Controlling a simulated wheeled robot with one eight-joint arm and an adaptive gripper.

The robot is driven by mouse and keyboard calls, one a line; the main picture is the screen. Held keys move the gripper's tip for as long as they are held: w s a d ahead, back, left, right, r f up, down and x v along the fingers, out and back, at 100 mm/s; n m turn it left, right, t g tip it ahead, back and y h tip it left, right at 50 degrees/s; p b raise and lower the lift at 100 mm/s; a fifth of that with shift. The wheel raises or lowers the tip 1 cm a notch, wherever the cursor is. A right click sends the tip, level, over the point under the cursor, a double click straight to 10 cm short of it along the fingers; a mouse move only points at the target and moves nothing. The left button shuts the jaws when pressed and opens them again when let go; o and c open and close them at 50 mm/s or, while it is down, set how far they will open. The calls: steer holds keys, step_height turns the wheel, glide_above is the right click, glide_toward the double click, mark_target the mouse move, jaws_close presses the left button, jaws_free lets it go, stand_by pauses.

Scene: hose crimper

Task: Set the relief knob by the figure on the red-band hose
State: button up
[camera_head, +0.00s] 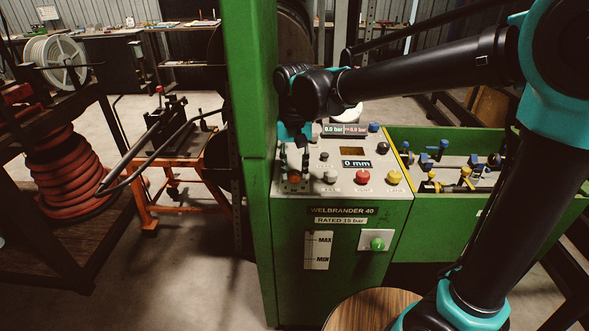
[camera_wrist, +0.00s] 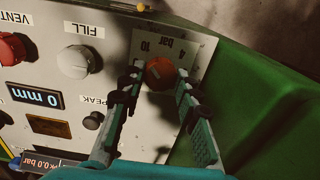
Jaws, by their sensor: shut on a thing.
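My gripper (camera_wrist: 158,84) is shut on this knob, with one finger on each side. Its pointer setting cannot be read. In the head view my gripper (camera_head: 296,172) is low over the panel's left side, and the knob (camera_head: 294,178) is partly hidden by the fingers. I cannot make out a red-band hose or its figure in either view.
The panel (camera_head: 285,188) carries a grey FILL knob (camera_wrist: 73,58), a red VENT knob (camera_wrist: 12,48), a dark PEAK button (camera_wrist: 93,120) and a 0 mm display (camera_head: 357,164). A green post (camera_head: 249,80) stands close left. A tray of fittings (camera_head: 425,135) lies right. A plate reads RATED 15 bar (camera_head: 341,220).

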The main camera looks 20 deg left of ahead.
mark_target(294, 173)
steer(key=shift+n, duration=0.3)
steer(key=n, duration=0.4)
steer(key=shift+n, duration=2.1)
steer(key=o, duration=1.2)
steer(key=shift+c, duration=0.2)
steer(key=shift+r, duration=0.1)
step_height(294, 173, up, 12)
